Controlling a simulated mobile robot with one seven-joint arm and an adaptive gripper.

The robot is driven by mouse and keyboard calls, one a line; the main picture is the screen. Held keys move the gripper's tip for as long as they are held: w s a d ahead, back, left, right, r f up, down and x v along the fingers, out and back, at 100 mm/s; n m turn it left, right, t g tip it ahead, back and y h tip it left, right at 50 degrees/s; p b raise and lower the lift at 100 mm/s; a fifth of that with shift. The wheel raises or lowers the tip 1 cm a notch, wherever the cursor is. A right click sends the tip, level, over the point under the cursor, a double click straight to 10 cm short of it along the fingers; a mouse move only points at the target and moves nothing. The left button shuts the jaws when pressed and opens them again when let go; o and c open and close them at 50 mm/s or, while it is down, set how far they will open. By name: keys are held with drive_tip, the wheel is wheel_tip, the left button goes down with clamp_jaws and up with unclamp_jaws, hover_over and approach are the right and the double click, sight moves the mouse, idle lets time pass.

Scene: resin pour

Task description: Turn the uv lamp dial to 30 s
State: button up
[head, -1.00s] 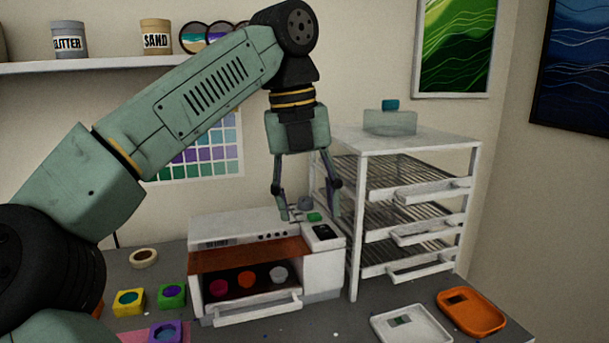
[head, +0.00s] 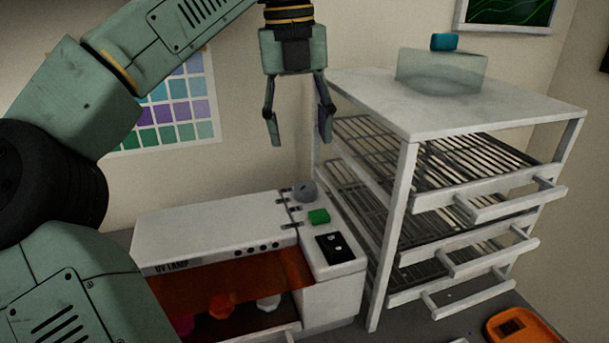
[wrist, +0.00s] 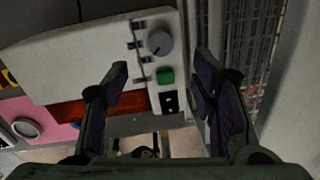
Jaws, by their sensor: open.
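The UV lamp (head: 215,232) is a white box with an orange front window on the table. Its grey round dial (head: 305,190) sits at the back of the right-hand control panel, behind a green button (head: 318,216). In the wrist view the dial (wrist: 159,42) shows a dark mark at its lower left; the scale figures are too small to read. My gripper (head: 299,137) is open and empty, pointing down above the panel and apart from the dial. In the wrist view the dial lies beyond and between the fingertips (wrist: 162,70).
A white drying rack (head: 405,190) with wire shelves and protruding handles stands close to the right of the lamp. A clear container with a teal cap (head: 441,70) is on top of it. An orange tray (head: 520,328) lies at the lower right.

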sight(305, 184)
drive_tip(key=f, duration=0.9)
drive_tip(key=shift+d+f, duration=0.3)
drive_tip(key=shift+d, duration=0.05)
drive_tip(key=shift+c, duration=0.6)
drive_tip(key=c, duration=1)
